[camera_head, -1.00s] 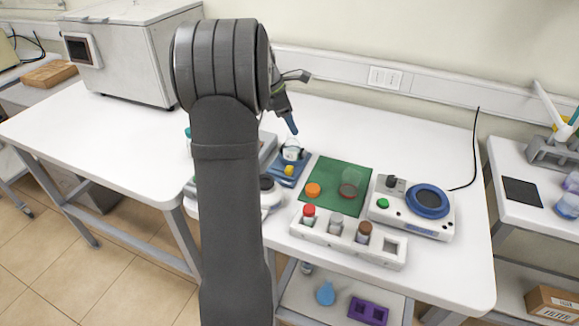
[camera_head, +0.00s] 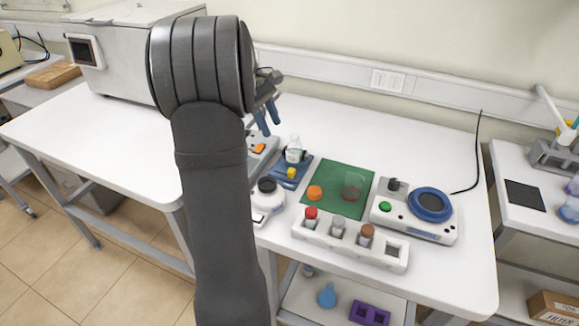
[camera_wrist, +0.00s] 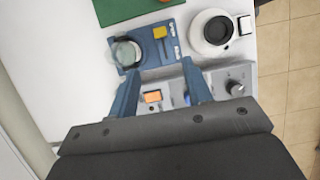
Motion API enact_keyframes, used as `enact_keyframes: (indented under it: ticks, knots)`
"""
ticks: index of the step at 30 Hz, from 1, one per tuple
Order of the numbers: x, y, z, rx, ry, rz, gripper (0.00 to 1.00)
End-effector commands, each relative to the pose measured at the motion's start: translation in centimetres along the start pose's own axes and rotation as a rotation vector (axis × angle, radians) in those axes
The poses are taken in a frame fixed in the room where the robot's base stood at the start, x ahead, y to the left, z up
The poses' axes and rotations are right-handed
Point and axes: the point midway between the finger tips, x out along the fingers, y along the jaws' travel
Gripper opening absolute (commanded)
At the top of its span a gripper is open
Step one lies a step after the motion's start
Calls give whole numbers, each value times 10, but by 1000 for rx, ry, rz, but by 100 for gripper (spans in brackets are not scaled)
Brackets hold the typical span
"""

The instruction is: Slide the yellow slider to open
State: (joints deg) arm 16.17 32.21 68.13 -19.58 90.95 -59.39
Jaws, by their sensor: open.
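The yellow slider (camera_head: 291,173) is a small block on the blue base (camera_head: 283,183), in front of a clear glass vessel (camera_head: 294,150) on that base. The wrist view also shows the slider (camera_wrist: 160,32), beside the round glass (camera_wrist: 125,53). My gripper (camera_head: 268,122) is open and empty, to the left of the slider and higher up, not touching it. In the wrist view, its two blue fingers (camera_wrist: 160,88) are spread over a grey device (camera_wrist: 222,84) with an orange switch (camera_wrist: 152,97), short of the blue base.
A white round device (camera_head: 268,194) stands left of the blue base. A green mat (camera_head: 338,197) with an orange cap and a glass beaker lies to the right. A white rack (camera_head: 350,243) with small bottles is in front.

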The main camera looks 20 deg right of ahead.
Motion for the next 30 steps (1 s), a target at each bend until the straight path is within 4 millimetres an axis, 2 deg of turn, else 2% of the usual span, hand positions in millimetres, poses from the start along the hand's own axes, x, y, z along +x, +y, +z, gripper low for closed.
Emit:
enact_keyframes:
  ticks: [12,18,24,30]
  knots:
    - [92,-1,0,-3,-1,-4,45]
    - [129,-1,0,-3,-1,-3,45]
    - [148,0,0,-2,0,0,45]
    - [152,0,0,-2,1,1,45]
